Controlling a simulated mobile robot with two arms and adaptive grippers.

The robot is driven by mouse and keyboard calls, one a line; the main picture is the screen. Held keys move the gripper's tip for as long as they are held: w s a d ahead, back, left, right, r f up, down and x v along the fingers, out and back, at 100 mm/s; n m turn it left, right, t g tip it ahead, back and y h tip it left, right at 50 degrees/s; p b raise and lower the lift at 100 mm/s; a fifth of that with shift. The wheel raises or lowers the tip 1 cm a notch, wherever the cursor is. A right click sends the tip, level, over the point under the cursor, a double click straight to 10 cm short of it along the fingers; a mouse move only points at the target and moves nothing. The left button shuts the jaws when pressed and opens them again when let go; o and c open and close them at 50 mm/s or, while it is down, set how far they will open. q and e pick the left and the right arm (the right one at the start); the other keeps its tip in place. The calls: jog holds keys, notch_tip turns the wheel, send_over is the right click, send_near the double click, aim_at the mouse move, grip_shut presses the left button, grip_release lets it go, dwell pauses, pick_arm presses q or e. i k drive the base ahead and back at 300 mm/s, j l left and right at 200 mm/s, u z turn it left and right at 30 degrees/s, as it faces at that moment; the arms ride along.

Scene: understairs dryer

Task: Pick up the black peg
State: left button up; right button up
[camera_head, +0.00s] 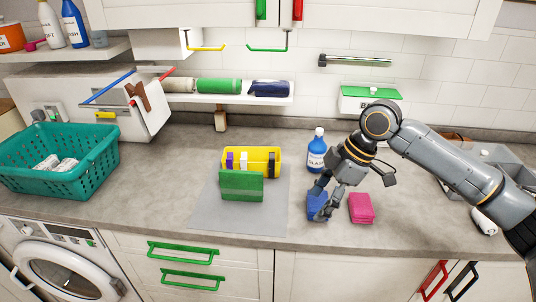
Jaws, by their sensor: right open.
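A black peg (271,162) stands at the right end of a yellow holder (268,153) on the counter. A white peg (244,160) and a purple peg (229,160) stand to its left in the same holder. A green panel (241,187) in front hides part of the holder. My right gripper (320,204) is open and points down over a blue block (315,210), to the right of and nearer than the black peg. I cannot tell whether it touches the block. My left gripper is not in view.
A pink block (361,208) lies right of the gripper, and a blue bottle (316,150) stands behind it. A grey mat (262,222) lies under the holder. A teal basket (95,171) is at the left. The counter between basket and mat is clear.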

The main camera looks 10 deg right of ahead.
aim_at(271, 162)
jog(key=i, duration=1)
